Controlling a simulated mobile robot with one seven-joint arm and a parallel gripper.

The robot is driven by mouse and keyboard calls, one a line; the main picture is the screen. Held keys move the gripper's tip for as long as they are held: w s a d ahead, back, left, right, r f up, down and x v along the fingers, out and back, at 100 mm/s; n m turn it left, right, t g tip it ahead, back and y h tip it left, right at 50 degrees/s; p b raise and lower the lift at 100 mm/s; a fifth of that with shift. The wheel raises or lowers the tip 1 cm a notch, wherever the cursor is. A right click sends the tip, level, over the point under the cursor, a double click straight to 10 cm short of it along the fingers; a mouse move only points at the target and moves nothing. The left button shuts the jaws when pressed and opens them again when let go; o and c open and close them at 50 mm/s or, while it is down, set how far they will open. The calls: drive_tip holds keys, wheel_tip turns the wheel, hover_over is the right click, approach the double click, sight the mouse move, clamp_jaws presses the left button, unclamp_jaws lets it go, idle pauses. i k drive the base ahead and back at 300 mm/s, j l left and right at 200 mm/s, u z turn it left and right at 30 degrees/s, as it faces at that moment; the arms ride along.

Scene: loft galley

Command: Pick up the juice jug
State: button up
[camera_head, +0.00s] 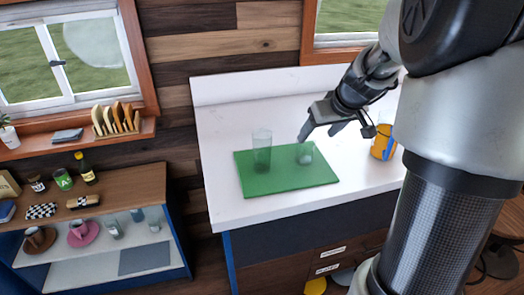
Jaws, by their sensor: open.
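The juice jug (381,148) holds orange juice and has a blue handle. It stands upright on the white counter, right of the green mat, partly hidden behind my arm. My gripper (337,131) is open and empty, to the left of the jug. One finger points down over the short glass, and the other is close to the jug's left side in the picture. Whether a finger touches the jug or the glass cannot be told.
A tall glass (262,152) and a short glass (304,154) stand on the green mat (290,180). The white counter (225,128) is clear behind and left of the mat. A shelf unit (125,188) with cups and jars stands at left.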

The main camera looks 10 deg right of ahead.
sight(383, 146)
drive_tip(key=z, duration=1.25)
